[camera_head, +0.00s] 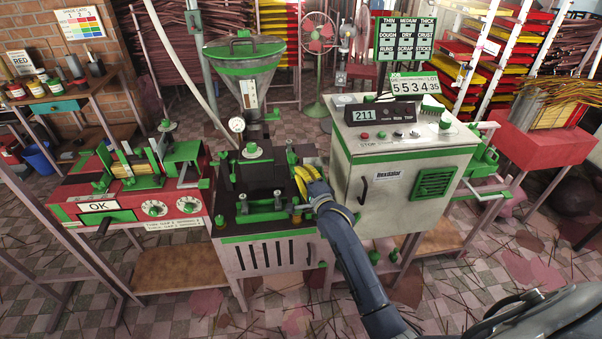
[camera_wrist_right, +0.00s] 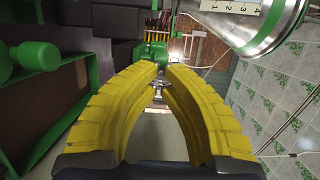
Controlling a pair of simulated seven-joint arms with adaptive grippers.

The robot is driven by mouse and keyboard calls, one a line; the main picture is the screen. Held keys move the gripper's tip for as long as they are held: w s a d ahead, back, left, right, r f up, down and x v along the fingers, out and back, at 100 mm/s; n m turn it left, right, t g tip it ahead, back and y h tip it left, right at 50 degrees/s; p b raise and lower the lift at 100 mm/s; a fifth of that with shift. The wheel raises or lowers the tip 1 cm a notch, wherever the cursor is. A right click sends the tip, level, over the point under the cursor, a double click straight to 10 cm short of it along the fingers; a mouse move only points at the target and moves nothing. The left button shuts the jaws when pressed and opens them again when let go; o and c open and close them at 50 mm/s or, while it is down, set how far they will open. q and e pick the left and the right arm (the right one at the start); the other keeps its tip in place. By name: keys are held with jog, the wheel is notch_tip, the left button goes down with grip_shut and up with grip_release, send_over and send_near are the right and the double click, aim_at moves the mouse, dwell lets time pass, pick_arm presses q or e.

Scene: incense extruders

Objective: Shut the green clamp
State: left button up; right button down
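My right gripper (camera_head: 303,181) has yellow ribbed fingers and is at the right front of the middle extruder (camera_head: 268,240). In the right wrist view its fingertips (camera_wrist_right: 162,70) are close together with a narrow gap, and I see nothing held. A green part (camera_wrist_right: 150,52), possibly the clamp, is just beyond the fingertips; I cannot tell whether they touch it. In the head view a green upright fitting (camera_head: 291,157) stands just behind the gripper. The fingers and arm hide part of this area, so the clamp's state is unclear. My left gripper is out of view.
A grey cabinet (camera_head: 390,190) with a green grille stands right beside the gripper. A steel hopper (camera_head: 246,75) rises behind the middle extruder. A red machine (camera_head: 140,200) with green parts is at left.

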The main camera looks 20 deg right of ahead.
jog(key=s, duration=1.4)
notch_tip(320, 180, down, 21)
jog(key=n+g, duration=0.4)
jog(key=n, duration=0.5)
jog(key=s+a+f+n+g, duration=0.1)
jog(key=s+f+n+g, duration=0.3)
jog(key=f, duration=0.6)
jog(key=s+f+n, duration=0.1)
jog(key=s+f, duration=0.5)
jog(key=f, duration=0.3)
jog(key=s+a+f+n+g, duration=0.1)
jog(key=s+f+n+g, duration=0.4)
jog(key=s+f, duration=1.4)
jog(key=s+f+n+g, duration=0.1)
jog(key=s+f, duration=0.1)
jog(key=s, duration=1)
jog(key=s+f+n+g, duration=0.1)
jog(key=s+f+g, duration=0.1)
jog(key=s, duration=1)
jog(key=shift+s+d+f+g+h, duration=0.15)
jog(key=shift+s+f+g+h, duration=0.2)
jog(key=shift+f, duration=0.1)
